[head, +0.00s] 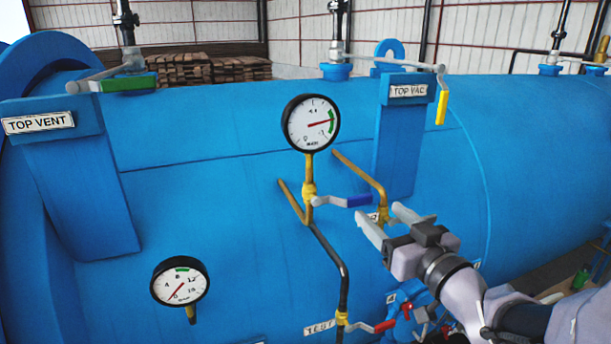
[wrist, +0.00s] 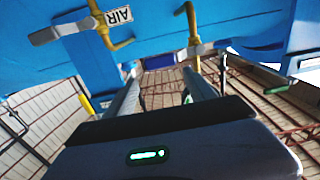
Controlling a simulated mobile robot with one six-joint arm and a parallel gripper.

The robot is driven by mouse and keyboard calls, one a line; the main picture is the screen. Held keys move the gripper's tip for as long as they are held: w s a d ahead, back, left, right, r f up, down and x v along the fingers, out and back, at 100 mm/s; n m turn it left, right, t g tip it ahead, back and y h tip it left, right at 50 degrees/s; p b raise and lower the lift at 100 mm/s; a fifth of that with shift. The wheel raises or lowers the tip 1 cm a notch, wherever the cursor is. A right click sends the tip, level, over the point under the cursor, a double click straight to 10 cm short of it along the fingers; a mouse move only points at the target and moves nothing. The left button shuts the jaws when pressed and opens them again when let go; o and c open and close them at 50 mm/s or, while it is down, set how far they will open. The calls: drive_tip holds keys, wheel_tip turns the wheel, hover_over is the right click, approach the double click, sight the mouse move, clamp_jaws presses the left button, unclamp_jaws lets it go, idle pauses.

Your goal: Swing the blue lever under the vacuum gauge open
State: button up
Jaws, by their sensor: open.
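The vacuum gauge (head: 311,123) is a round white dial with a black rim on the blue vessel. Below it, on a brass fitting (head: 309,194), the blue lever (head: 355,201) points right, about level, with a grey arm and blue grip. My gripper (head: 386,217) is open and empty, to the right of and slightly below the lever's grip, apart from it in the picture. Its fingers point up and left.
A second brass pipe (head: 363,172) runs down behind my gripper, with a partly hidden label. A red lever (head: 385,326) sits at the TEST label (head: 320,327). A yellow lever (head: 442,107) hangs near TOP VAC. A lower gauge (head: 180,282) is at left.

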sight(361, 195)
drive_tip(key=p+x, duration=0.1)
drive_tip(key=x, duration=0.7)
drive_tip(key=shift+w+a+p, duration=0.2)
drive_tip(key=shift+w+p, duration=0.1)
drive_tip(key=shift+s, duration=0.1)
clamp_jaws()
